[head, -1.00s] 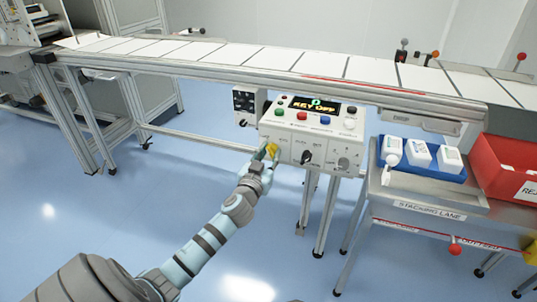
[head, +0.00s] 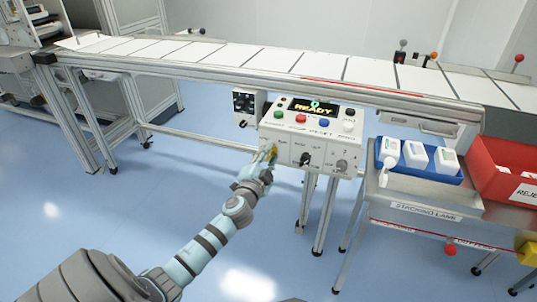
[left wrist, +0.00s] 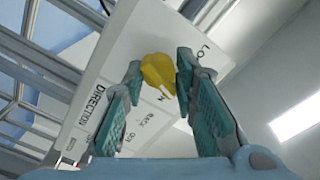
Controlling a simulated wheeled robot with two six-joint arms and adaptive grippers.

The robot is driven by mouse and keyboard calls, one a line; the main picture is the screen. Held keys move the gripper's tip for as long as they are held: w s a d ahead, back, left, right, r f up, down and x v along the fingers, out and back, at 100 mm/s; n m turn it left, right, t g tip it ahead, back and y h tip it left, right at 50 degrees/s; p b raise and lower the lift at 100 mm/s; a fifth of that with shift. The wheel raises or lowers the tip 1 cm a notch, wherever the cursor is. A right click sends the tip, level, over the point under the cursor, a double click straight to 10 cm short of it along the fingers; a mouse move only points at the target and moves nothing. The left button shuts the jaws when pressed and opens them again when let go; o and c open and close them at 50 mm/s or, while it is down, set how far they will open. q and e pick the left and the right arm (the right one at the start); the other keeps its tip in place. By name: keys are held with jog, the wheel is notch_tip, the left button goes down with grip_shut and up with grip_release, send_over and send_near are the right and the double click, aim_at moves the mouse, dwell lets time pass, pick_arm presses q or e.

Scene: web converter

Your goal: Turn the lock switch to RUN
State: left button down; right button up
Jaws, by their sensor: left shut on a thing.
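The lock switch is a yellow knob on the lower left of the white control box (head: 328,152). In the left wrist view the yellow lock switch (left wrist: 156,72) sits between the teal finger pads, beside a partly hidden "LO..." label. My left gripper (head: 266,160) is at the panel, shut on the knob, and hides most of it in the head view. The letter N shows just below the knob in the wrist view; the rest of that word is hidden. The display (head: 313,108) reads "READY". My right gripper is not in view.
A black selector knob (head: 305,159) is right of the lock switch, with coloured buttons above. The conveyor (head: 270,58) runs behind the box. A blue tray (head: 452,179) with white bottles and a red bin (head: 490,152) stand at right. Floor at left is open.

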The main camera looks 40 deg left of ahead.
pick_arm(q)
jog(key=m, duration=0.3)
jog(key=shift+f+m+p, duration=0.25)
jog(key=shift+m+p, duration=0.05)
jog(key=shift+p, duration=0.1)
jog(key=shift+m, duration=1.1)
jog(key=shift+s+m+p, duration=0.1)
jog(key=shift+m+p, duration=0.25)
jog(key=shift+m, duration=0.25)
jog(key=c, duration=2.4)
grip_release()
jog(key=c, duration=2.4)
grip_release()
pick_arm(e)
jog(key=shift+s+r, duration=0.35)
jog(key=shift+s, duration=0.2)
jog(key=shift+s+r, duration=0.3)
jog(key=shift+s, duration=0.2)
pick_arm(q)
jog(key=c, duration=2.4)
grip_release()
jog(key=c, duration=1.3)
grip_release()
jog(key=shift+c, duration=0.2)
jog(key=shift+r, duration=0.15)
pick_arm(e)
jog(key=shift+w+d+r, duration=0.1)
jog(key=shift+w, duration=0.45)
